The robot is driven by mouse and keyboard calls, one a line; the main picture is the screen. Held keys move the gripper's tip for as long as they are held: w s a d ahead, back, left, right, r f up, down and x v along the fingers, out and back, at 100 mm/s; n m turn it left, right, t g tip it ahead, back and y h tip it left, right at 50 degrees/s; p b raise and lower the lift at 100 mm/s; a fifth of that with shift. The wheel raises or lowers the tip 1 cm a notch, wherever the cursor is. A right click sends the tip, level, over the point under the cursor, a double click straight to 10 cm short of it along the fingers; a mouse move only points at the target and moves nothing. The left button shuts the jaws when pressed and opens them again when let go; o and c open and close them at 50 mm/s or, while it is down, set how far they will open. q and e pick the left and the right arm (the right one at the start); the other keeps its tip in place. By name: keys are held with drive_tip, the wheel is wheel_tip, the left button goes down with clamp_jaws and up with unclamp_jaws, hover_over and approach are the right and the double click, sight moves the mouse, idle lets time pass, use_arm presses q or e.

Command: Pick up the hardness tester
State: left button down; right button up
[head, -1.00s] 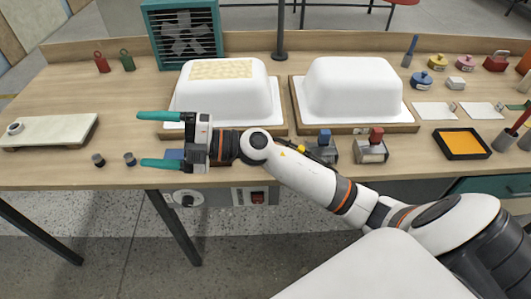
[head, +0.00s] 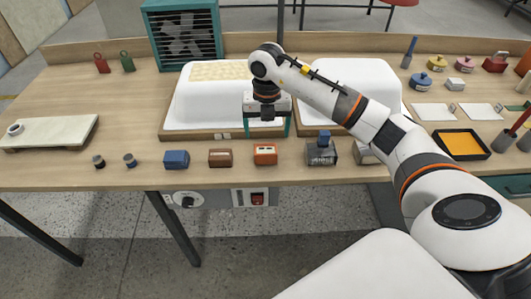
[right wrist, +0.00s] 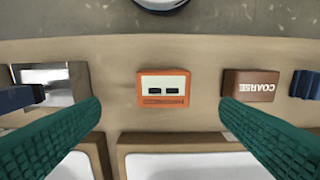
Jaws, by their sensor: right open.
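In the right wrist view the hardness tester (right wrist: 163,88) shows between the two green fingers, apart from both. My right gripper (head: 267,132) points down above and just behind it, open and empty. My left gripper is not in view.
A brown block marked COARSE (right wrist: 250,85) and a blue block (head: 176,159) lie left of the tester. A metal block with a blue handle (head: 321,152) stands to its right. Two white tub shells (head: 195,105) on wooden boards stand behind.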

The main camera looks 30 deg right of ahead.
sight(265, 148)
wheel_tip(265, 148, down, 3)
drive_tip(key=shift+f, duration=0.1)
drive_tip(key=f+p, duration=0.1)
drive_tip(key=f, duration=0.3)
drive_tip(key=shift+a, duration=0.2)
drive_tip(key=shift+f, duration=0.6)
drive_tip(key=c, duration=1.2)
drive_tip(key=shift+r, duration=0.1)
wheel_tip(265, 148, up, 10)
drive_tip(key=shift+f+b, duration=0.1)
drive_tip(key=shift+b, duration=0.3)
